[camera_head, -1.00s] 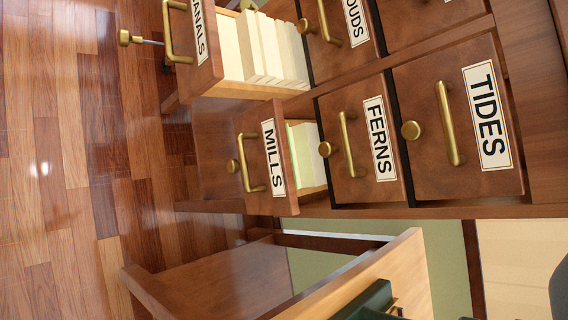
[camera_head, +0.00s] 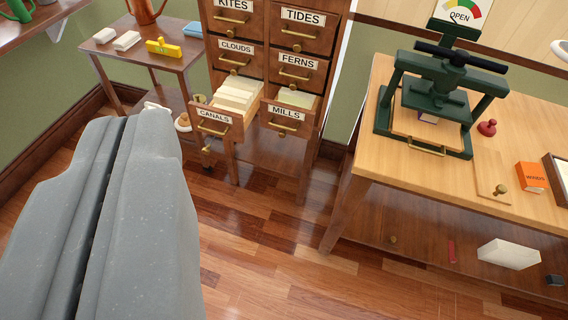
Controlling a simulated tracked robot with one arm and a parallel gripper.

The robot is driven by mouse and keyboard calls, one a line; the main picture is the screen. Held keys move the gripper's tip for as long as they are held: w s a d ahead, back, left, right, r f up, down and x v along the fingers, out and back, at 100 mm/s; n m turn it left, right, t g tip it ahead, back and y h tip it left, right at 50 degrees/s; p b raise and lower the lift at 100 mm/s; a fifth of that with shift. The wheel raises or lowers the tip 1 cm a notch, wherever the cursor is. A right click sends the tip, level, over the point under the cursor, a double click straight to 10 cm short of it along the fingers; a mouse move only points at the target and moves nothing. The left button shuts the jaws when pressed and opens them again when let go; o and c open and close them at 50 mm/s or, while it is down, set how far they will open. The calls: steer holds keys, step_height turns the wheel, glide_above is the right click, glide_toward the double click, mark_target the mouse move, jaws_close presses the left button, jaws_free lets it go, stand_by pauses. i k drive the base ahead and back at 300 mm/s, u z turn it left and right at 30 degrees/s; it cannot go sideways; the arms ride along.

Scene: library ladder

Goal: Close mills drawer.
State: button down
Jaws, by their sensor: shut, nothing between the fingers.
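The MILLS drawer (camera_head: 284,118) is at the bottom right of a wooden card cabinet (camera_head: 268,42). It stands partly pulled out, with pale cards inside, a white label and a brass pull on its front. My gripper (camera_head: 118,128) fills the lower left of the view as two large grey fingers, shut together along a dark seam, with nothing held. In the picture it lies to the left of the MILLS drawer and appears apart from it. The gripper hides part of the floor and of the left side table.
The CANALS drawer (camera_head: 213,124), left of MILLS, stands further out with cards showing. Drawers above are shut. A wooden table (camera_head: 368,152) with a green press (camera_head: 440,95) stands right. A small side table (camera_head: 172,66) stands left. Wood floor (camera_head: 262,235) is clear in front.

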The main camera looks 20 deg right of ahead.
mark_target(297, 122)
steer(key=k, duration=0.9)
steer(key=z, duration=0.2)
steer(key=i, duration=1.95)
steer(key=u, duration=0.75)
